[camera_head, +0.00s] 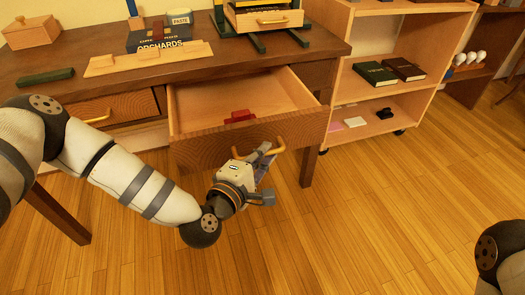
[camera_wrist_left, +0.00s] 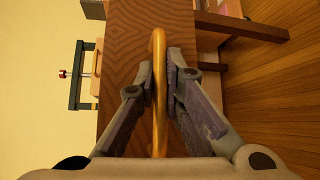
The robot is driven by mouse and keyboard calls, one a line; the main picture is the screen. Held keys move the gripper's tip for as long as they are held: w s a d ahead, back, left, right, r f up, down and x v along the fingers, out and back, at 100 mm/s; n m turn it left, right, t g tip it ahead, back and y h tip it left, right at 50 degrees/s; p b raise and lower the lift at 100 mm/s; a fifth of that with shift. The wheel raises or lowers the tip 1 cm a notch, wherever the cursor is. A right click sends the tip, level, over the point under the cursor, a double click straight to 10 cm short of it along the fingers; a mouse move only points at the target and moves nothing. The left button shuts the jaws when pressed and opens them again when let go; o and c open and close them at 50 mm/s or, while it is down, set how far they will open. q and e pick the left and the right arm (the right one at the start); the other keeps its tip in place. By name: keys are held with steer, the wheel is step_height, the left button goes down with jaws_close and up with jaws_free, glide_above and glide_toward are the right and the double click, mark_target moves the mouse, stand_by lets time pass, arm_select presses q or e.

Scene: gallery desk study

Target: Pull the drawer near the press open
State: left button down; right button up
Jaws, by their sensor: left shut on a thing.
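The drawer (camera_head: 250,141) near the press is pulled out from the desk, and its open inside shows. A small red object (camera_head: 240,116) lies in it. My left gripper (camera_head: 266,152) is at the drawer's front, shut on its brass handle (camera_head: 240,154). In the left wrist view the handle (camera_wrist_left: 159,80) runs between the two fingers (camera_wrist_left: 160,88), against the wooden drawer front (camera_wrist_left: 125,60). The press (camera_head: 265,18), with green posts and a wooden tray part, stands on the desk above and is cut off at the top. My right gripper is not in view.
A second drawer (camera_head: 110,108) on the left is closed. The desk top (camera_head: 200,68) holds a dark book marked Orchards (camera_head: 160,40), a wooden box (camera_head: 30,32) and a green bar (camera_head: 45,76). A shelf unit (camera_head: 420,95) with books stands at right. The floor (camera_head: 370,210) in front is clear.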

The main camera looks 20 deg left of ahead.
arm_select(q)
steer(key=c, duration=1.7)
jaws_free()
steer(key=v, duration=1.2)
